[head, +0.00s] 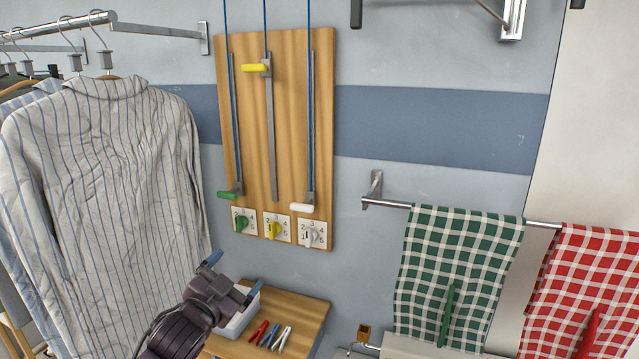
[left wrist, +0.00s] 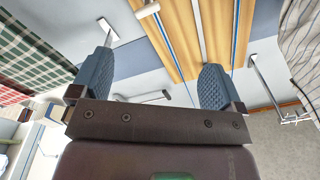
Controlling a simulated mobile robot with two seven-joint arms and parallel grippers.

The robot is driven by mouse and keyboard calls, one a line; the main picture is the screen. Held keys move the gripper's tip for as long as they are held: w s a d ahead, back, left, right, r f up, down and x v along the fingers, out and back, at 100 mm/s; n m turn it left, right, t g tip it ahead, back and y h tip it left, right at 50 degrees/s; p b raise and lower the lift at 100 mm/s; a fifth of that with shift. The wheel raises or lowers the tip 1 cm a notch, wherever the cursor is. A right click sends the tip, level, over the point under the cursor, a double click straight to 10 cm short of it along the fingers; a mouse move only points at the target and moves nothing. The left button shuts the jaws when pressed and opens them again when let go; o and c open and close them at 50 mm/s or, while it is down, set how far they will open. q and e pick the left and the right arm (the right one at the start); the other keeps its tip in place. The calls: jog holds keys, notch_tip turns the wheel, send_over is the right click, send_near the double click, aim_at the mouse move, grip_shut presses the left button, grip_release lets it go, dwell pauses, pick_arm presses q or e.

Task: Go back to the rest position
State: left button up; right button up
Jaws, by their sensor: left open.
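My left gripper (head: 233,275) reaches up from the bottom of the head view, in front of the white bin and the small wooden table. Its two blue fingertips are apart with nothing between them. In the left wrist view the gripper (left wrist: 155,80) also shows spread, ridged blue fingers and an empty gap. Beyond the gap are the wall and parts of the wooden board (left wrist: 185,35). My right gripper is in neither view.
A striped shirt (head: 110,190) hangs at the left. The wooden board (head: 290,130) carries cords, coloured handles and dials. The wooden table (head: 300,310) holds a white bin (head: 236,320) and several pegs (head: 272,335). Green (head: 455,260) and red (head: 585,290) checked cloths hang at the right.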

pick_arm(q)
jog(key=s+a+f+n+g+y, duration=0.2)
jog(key=s+a+f+n, duration=0.1)
jog(key=s+f, duration=0.6)
jog(key=s+a+f+n+g+y, duration=0.2)
jog(key=s+a+f+n, duration=0.1)
jog(key=s+f, duration=0.7)
jog(key=s+a+f+n+g+y, duration=0.1)
jog(key=s+a+f, duration=0.4)
jog(key=s+f, duration=0.5)
jog(key=shift+s+n+g+y, duration=0.4)
jog(key=shift+s+n+y, duration=0.45)
jog(key=shift+n, duration=0.35)
jog(key=shift+f, duration=0.1)
jog(key=shift+c, duration=0.2)
